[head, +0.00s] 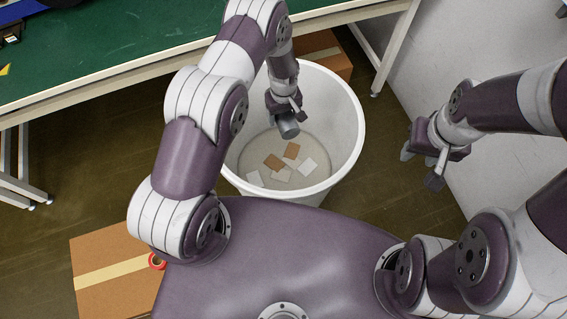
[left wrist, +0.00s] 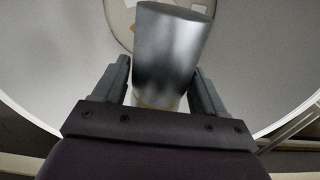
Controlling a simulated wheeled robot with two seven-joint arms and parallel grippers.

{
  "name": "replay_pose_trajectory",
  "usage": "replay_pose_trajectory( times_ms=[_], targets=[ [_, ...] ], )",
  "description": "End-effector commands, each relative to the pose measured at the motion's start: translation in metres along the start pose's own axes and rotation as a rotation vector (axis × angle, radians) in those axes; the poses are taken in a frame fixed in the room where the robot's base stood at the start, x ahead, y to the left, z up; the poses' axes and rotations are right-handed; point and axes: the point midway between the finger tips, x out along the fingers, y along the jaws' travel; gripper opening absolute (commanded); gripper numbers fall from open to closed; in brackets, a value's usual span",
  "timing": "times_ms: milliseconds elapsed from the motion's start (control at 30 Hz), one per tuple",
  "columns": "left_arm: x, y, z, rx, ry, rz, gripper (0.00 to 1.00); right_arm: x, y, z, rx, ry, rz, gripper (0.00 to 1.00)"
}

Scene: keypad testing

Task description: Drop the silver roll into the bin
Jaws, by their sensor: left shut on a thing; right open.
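The silver roll (head: 288,129) is a short grey cylinder held in my left gripper (head: 285,108). In the left wrist view the silver roll (left wrist: 170,50) sits between the two fingers of my left gripper (left wrist: 162,90), which are shut on it. The white bin (head: 345,150) is a round open tub on the floor. The left gripper and the roll are over the bin's opening, inside its rim as seen from the head. The bin's wall also shows around the roll in the left wrist view (left wrist: 55,50). My right gripper (head: 420,165) is open and empty, right of the bin.
Several brown and white scraps (head: 273,162) lie on the bin's floor. A green-topped table (head: 120,45) stands behind. Another cardboard box (head: 330,55) is behind the bin. A pale wall is at right.

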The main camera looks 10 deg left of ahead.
Motion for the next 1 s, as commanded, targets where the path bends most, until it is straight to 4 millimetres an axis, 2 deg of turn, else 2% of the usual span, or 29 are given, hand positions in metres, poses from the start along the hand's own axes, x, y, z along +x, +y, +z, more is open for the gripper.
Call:
replay_pose_trajectory(
  times_ms=[200, 233, 300, 333, 533, 633, 1000],
  targets=[
    [0.001, 0.0, 0.0, 0.001, 0.001, 0.001, 0.43, 0.0, 0.0, 0.0, 0.0, 0.001, 0.0, 0.43],
    [0.001, 0.0, 0.0, 0.001, 0.001, 0.001, 0.75, 0.0, 0.0, 0.0, 0.0, 0.001, 0.0, 0.43],
    [0.001, 0.0, 0.0, 0.001, 0.0, 0.0, 0.98, 0.0, 0.0, 0.0, 0.0, 0.001, 0.0, 0.43],
    [0.001, 0.0, 0.0, 0.001, 0.0, 0.0, 1.0, 0.0, 0.0, 0.0, 0.0, 0.001, 0.0, 0.43],
    [-0.001, 0.0, 0.0, 0.001, 0.0, 0.0, 1.0, 0.0, 0.0, 0.0, 0.0, 0.001, 0.0, 0.43],
    [-0.012, 0.001, -0.001, 0.001, 0.001, 0.001, 1.0, -0.002, 0.0, 0.0, 0.0, 0.001, 0.0, 0.43],
    [-0.105, 0.001, -0.001, 0.001, 0.002, 0.002, 1.0, -0.008, 0.0, -0.001, 0.0, 0.001, 0.0, 0.43]
  ],
)
